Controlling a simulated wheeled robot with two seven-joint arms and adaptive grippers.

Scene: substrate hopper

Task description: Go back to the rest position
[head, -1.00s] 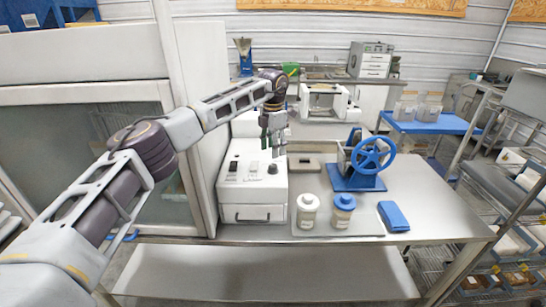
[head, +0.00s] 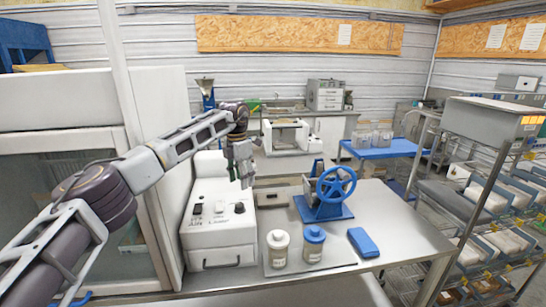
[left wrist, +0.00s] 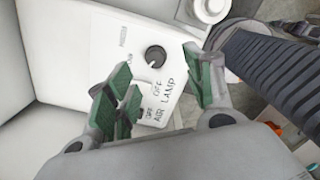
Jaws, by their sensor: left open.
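My left gripper (head: 245,180) points down above the front panel of the white machine (head: 215,248) on the steel table. Its green-padded fingers are spread and hold nothing. The left wrist view shows the open fingers (left wrist: 158,88) over the panel with a dark round knob (left wrist: 155,56) between them, and "LAMP" and "AIR" labels. The same knob (head: 239,208) sits just below the fingertips in the head view. Whether the fingers touch it cannot be told, but they seem apart from it. My right gripper is not in view.
Two jars, one white-lidded (head: 278,248) and one blue-lidded (head: 313,244), stand on a grey mat. A cabinet (head: 75,170) stands left; a wire shelf (head: 480,190) stands right.

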